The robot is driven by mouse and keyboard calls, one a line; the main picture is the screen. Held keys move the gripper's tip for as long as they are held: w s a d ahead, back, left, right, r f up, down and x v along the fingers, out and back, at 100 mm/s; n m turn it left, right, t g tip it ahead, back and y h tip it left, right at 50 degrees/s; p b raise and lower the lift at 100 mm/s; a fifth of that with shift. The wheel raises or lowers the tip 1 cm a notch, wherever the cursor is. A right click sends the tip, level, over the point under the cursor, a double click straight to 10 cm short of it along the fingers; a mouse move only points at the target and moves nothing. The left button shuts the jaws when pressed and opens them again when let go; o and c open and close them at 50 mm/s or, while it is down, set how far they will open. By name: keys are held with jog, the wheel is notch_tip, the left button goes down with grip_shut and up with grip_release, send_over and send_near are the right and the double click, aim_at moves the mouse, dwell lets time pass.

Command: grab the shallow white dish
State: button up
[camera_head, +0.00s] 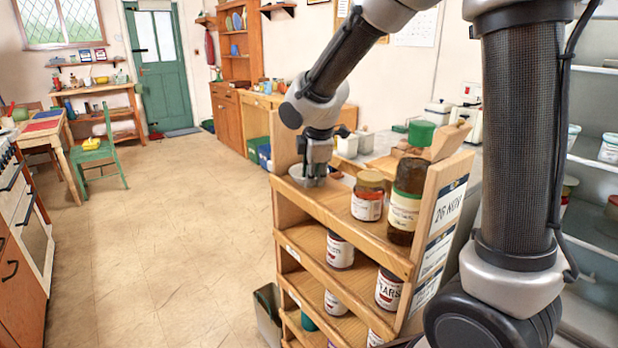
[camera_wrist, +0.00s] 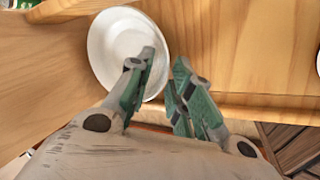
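The shallow white dish (camera_head: 297,172) sits on the top of the wooden shelf unit, at its far left end. In the wrist view the dish (camera_wrist: 118,40) is round and lies at the upper middle. My gripper (camera_head: 314,178) points down at the dish. In the wrist view my gripper (camera_wrist: 165,62) is open with a gap between its fingers. The left finger overlaps the right part of the dish, and the right finger is beyond its right rim. Part of the dish is hidden behind the left finger. I cannot tell whether the fingers touch it.
On the same top stand a jar with a brown lid (camera_head: 367,196) and a taller dark jar (camera_head: 405,203), right of my gripper. A raised wooden edge (camera_head: 285,150) runs behind the dish. Lower shelves hold several labelled jars. The floor (camera_head: 170,240) at left is clear.

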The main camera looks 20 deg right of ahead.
jog(key=shift+w+f, duration=0.2)
jog(key=shift+f, duration=0.3)
jog(key=shift+c, duration=0.3)
grip_shut()
jog(key=shift+r, duration=0.1)
